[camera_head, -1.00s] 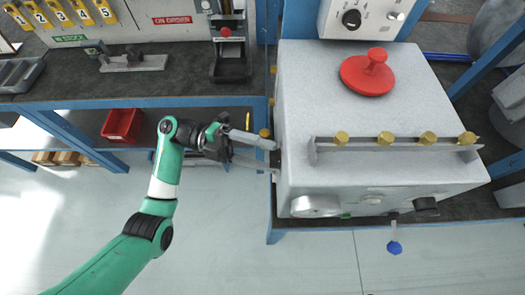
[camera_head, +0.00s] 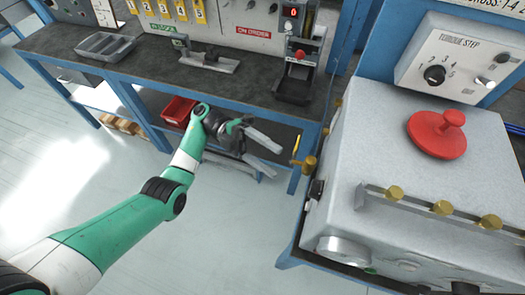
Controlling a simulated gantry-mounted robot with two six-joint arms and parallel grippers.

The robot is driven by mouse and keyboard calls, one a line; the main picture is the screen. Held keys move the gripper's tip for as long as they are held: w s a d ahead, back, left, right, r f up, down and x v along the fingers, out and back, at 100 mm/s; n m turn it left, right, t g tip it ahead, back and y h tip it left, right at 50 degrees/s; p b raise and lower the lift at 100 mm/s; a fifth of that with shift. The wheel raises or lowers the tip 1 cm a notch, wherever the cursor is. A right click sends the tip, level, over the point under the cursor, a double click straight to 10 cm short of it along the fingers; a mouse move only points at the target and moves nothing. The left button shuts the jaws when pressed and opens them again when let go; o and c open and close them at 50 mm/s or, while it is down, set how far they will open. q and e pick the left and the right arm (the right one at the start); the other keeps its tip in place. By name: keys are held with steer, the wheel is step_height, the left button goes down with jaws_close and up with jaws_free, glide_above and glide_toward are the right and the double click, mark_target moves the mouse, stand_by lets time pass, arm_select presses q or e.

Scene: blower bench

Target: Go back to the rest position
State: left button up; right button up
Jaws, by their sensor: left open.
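My left gripper (camera_head: 272,152) is at the middle of the view, on the green and white arm that comes in from the lower left. Its two grey fingers are apart, with nothing between them. It hangs in front of the workbench edge, left of the large grey blower housing (camera_head: 440,170). A gap shows between the fingertips and a brass knob (camera_head: 308,163) on the housing's left side. My right gripper is not in view.
The workbench (camera_head: 150,62) at the back holds a grey tray (camera_head: 103,46), a metal fixture and a press stand (camera_head: 296,80). A red bin (camera_head: 180,110) sits on the shelf below. Floor at lower centre is clear.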

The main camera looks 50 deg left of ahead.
arm_select(q)
steer(key=shift+s+a+f, duration=0.15)
steer(key=shift+a, duration=0.75)
